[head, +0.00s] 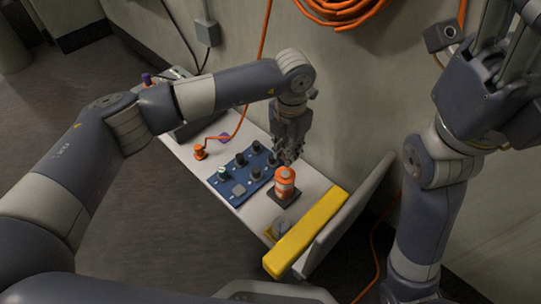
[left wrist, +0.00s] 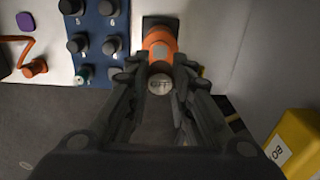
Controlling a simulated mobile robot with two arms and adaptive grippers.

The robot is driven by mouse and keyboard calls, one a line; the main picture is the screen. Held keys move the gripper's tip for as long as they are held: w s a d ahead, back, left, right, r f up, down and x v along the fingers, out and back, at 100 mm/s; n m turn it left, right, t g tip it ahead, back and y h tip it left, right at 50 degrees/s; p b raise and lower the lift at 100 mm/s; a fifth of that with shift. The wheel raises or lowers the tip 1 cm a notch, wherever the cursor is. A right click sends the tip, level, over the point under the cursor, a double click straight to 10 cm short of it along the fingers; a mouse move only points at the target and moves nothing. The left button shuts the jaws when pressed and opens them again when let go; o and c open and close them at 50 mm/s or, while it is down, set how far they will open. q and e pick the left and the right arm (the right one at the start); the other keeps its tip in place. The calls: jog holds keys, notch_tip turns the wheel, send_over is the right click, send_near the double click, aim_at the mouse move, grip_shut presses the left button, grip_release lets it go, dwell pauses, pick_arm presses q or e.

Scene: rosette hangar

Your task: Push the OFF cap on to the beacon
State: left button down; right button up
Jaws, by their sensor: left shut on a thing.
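The beacon (head: 285,187), an orange cylinder with a pale band, stands upright on a dark square base on the bench. It also shows in the left wrist view (left wrist: 160,40). My left gripper (head: 288,156) points down just above and behind the beacon's top. It is shut on a small grey round piece that looks like the OFF cap (left wrist: 160,86), seen between the fingers in the left wrist view. The fingers hide most of it, and I cannot tell whether it touches the beacon. My right gripper (head: 492,75) is raised at the upper right, its fingertips out of frame.
A blue panel (head: 239,190) with several dark knobs lies left of the beacon. An orange plug (head: 199,153) with a cable stands farther left. A yellow box-like piece (head: 305,235) lies at the bench's near right end. The wall rises close behind the bench.

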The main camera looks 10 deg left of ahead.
aim_at(285, 174)
pick_arm(q)
jog(key=shift+f, duration=2.9)
jog(key=shift+f, duration=0.45)
dwell(0.3)
dwell(0.4)
jog(key=c, duration=1.3)
grip_release()
jog(key=shift+c, duration=0.2)
notch_tip(285, 174, up, 12)
jog(key=shift+f, duration=0.1)
